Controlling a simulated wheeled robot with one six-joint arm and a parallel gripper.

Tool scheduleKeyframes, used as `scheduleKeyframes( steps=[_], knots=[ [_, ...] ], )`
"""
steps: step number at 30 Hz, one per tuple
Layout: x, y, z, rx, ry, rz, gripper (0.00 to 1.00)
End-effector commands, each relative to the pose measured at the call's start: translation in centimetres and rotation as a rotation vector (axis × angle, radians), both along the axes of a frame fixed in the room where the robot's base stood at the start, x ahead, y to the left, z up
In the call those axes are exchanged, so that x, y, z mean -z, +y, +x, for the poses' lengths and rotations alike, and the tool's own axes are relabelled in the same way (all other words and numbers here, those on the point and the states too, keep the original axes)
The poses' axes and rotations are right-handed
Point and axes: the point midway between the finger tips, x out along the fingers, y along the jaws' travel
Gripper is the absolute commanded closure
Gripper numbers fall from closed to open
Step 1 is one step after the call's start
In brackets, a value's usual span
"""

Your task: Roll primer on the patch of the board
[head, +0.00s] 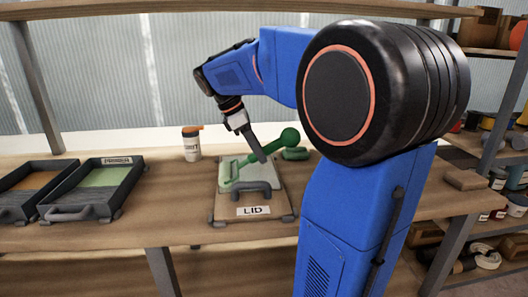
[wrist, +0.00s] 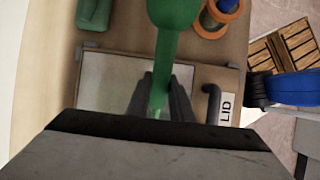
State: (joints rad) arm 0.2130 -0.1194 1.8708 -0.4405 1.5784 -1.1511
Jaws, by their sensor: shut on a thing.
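My gripper (head: 262,157) is shut on the green paint roller's handle, above the board. The roller (head: 289,137) has a round knob end at the upper right and its frame and pale green head at the lower left, over the left part of the patch. I cannot tell whether the head touches. The board (head: 226,212), labelled LID, lies on the bench with a pale grey patch (head: 267,174) and a dark handle at its front. In the wrist view my gripper (wrist: 160,105) holds the roller (wrist: 173,15) over the patch (wrist: 105,85); the roller head is hidden.
A tray labelled PRIMER (head: 74,209) with pale green liquid stands left on the bench, beside a tray with orange-brown content (head: 25,185). A white pot with an orange top (head: 192,145) stands behind. A green object (head: 295,154) lies right of the board. Shelves with cans are at right.

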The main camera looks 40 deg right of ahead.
Motion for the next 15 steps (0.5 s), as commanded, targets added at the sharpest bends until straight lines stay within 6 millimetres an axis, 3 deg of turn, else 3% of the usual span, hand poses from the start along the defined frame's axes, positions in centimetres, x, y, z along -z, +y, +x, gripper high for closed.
scheduleKeyframes(
  steps=[7,15],
  knots=[
    [-0.3,0.0,0.0,0.000,0.001,0.000,1.00],
    [-2.9,-0.1,0.0,0.000,-0.001,0.000,1.00]
  ],
)
